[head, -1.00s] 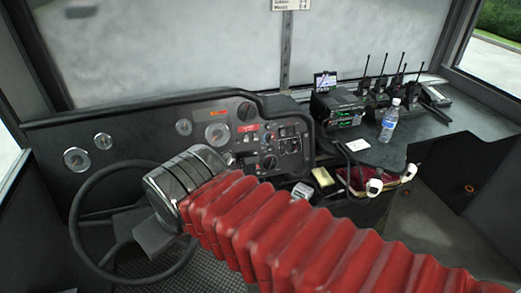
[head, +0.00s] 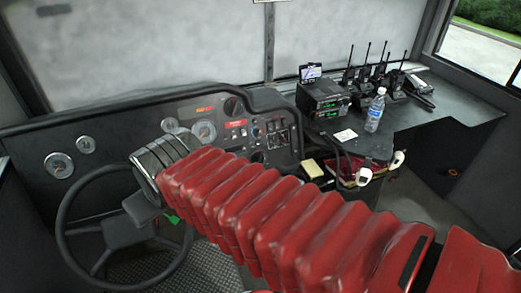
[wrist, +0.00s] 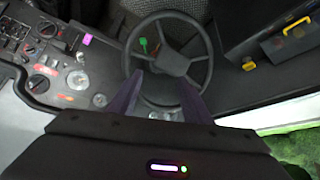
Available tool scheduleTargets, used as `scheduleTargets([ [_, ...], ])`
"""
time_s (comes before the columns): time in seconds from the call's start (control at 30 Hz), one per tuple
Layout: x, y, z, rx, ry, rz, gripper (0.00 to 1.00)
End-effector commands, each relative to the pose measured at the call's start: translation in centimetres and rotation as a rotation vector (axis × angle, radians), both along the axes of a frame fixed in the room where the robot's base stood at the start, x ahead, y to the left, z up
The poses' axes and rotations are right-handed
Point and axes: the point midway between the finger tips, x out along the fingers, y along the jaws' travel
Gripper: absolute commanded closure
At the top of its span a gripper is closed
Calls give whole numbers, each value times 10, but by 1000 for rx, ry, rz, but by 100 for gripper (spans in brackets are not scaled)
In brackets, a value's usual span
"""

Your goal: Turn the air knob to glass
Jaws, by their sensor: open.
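The dashboard's control panel (head: 272,130) bears several dark round knobs, switches and small labels. One black knob (head: 233,106) is at its upper edge, and it also shows at the left of the wrist view (wrist: 38,83). Another dark knob (wrist: 48,28) is near the top left there. The lettering is too small to tell which is the air knob or how it is set. My gripper (wrist: 161,76) is open and empty, its dark fingers spread over the steering wheel's near part, to the side of the panel. In the head view my arm hides the fingers and the panel's lower part.
The steering wheel (head: 62,225) stands below the gauges, with a small green thing (wrist: 143,45) by its hub. A radio (head: 322,96), several handheld radios and a water bottle (head: 376,110) stand on the right counter.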

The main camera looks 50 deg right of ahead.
Motion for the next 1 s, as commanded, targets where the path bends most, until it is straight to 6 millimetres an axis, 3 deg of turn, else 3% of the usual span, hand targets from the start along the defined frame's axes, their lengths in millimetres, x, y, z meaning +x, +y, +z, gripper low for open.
scheduleTargets([
  [0.2, 56, -44, -9, -33, -78, -87, 55],
  [0.5, 120, -113, -27, -77, -195, -186, 55],
  [0.7, 153, -162, -45, -103, -270, -238, 55],
  [1.0, 186, -237, -79, -132, -385, -306, 55],
])
